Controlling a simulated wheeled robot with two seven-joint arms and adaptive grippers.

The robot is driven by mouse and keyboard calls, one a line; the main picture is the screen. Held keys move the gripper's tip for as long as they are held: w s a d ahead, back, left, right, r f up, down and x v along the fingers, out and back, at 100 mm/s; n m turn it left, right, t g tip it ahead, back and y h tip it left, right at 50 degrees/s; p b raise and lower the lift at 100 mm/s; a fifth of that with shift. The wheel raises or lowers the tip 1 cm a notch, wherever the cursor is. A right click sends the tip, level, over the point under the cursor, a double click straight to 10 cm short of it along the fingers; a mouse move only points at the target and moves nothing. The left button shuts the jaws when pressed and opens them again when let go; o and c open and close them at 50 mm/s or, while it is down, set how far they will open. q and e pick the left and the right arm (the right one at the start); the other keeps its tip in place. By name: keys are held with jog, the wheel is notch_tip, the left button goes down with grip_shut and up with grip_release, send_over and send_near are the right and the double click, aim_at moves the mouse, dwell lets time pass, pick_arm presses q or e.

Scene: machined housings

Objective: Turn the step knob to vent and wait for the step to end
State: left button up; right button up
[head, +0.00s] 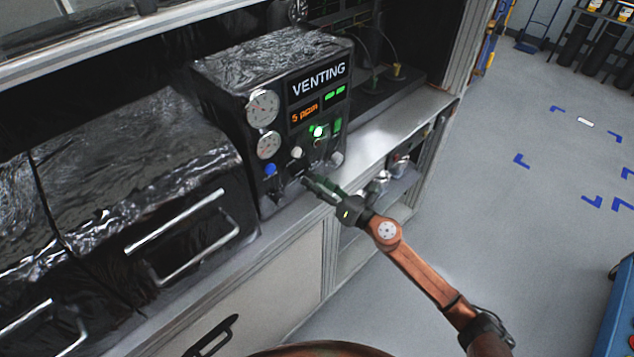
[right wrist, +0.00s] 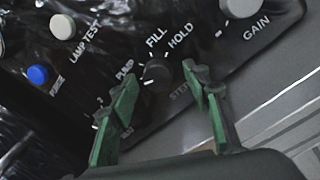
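The step knob (right wrist: 157,70) is a small dark knob on the black panel, with FILL, HOLD and a partly covered PUMP label around it. A label at its lower left is hidden by a finger, and I cannot clearly read its pointer. My right gripper (right wrist: 162,86) has its green-padded fingers apart, one on each side in front of the knob, with no clear contact. In the head view the right gripper (head: 309,181) is at the panel's lower edge. The unit's display (head: 319,79) reads VENTING. My left gripper is not in view.
A blue button (right wrist: 38,74), a white lamp-test button (right wrist: 62,26) and a gain knob (right wrist: 238,8) surround the step knob. A green lamp (head: 320,131) is lit and an orange readout (head: 305,113) glows. A black-wrapped unit with handles (head: 140,180) stands at left.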

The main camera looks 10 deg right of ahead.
jog(key=v, duration=1.2)
dwell(0.4)
